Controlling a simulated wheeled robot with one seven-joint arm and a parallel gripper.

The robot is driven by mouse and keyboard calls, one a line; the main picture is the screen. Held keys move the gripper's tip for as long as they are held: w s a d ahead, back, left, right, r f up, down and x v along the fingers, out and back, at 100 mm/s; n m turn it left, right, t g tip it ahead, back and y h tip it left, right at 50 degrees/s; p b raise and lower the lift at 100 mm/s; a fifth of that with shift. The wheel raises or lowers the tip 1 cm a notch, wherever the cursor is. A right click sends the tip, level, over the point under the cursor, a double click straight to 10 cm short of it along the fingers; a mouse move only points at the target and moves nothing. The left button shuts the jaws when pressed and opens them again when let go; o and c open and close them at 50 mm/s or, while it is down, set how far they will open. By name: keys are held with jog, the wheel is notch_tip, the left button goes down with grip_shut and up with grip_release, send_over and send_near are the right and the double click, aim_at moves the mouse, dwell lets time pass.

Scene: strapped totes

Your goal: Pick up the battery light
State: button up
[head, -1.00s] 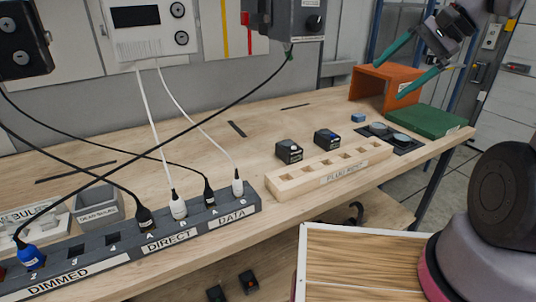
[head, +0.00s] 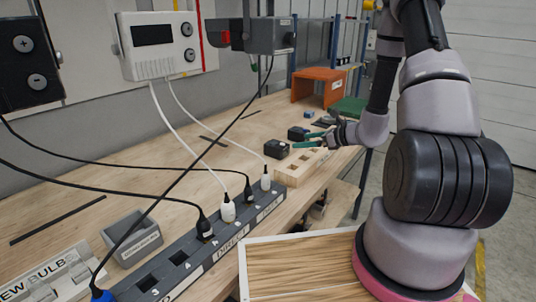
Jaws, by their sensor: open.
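Two small black box-shaped units stand on the wooden workbench, a nearer one (head: 276,149) and a farther one (head: 296,133). Their labels are too small to read, and I cannot tell which, if either, is the battery light. My gripper (head: 299,141) has teal fingers, spread apart and empty. It reaches in from the right, low over the bench, with its fingertips close to the two black units. I cannot tell whether it touches either. The gripper partly covers the area behind the light wooden rack.
A wooden rack (head: 292,174) with square holes stands beside the units. An orange open box (head: 317,85) and a green block (head: 348,107) are farther back. A dark socket strip (head: 190,262) with plugged cables lies in front, with a grey bin (head: 131,238) beside it.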

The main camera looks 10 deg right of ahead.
aim_at(282, 143)
jog(key=shift+f, duration=0.35)
jog(key=shift+w+a+f, duration=0.15)
jog(key=shift+a+f, duration=0.05)
jog(key=shift+a, duration=0.1)
jog(key=x, duration=1)
jog(key=shift+w+d+r, duration=0.1)
jog(key=shift+w+r, duration=0.1)
jog(key=shift+r, duration=0.05)
grip_shut()
